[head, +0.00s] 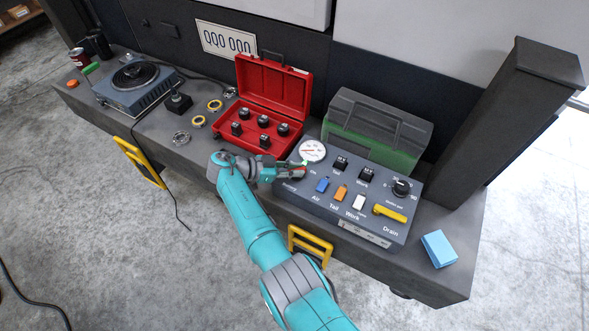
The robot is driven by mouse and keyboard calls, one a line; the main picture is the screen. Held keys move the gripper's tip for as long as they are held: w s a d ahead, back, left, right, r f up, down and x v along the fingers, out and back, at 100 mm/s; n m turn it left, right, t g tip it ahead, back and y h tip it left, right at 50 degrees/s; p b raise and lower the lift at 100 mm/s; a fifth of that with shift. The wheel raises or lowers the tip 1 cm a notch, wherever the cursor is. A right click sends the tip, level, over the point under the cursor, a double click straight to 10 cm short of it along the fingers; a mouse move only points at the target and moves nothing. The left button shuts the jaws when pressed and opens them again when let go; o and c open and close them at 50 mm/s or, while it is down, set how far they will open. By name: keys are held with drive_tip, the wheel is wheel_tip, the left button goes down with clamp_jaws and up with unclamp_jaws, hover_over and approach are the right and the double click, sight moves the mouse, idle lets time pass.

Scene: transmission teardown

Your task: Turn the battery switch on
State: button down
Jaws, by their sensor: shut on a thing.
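The control panel (365,228) is a grey box on the workbench. It carries a round gauge (312,150), small black switches, blue, orange and white levers, a black dial (401,187) and a yellow handle (390,213). My gripper (299,171) is at the panel's left end, just below the gauge, and is shut on a small red part that I take to be the battery switch (303,172). The gripper hides most of this part, so I cannot tell its turned position. A small green spot shows just above it.
An open red case (272,85) with several black pieces stands behind my gripper. A green box (376,130) with a grey lid stands behind the panel. A blue block (439,249) lies to the right. Rings and a blue-grey device (140,85) are at left.

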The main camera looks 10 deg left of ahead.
drive_tip(key=shift+s+f, duration=0.1)
drive_tip(key=shift+f, duration=0.05)
drive_tip(key=c, duration=1.1)
unclamp_jaws()
drive_tip(key=v, duration=1.2)
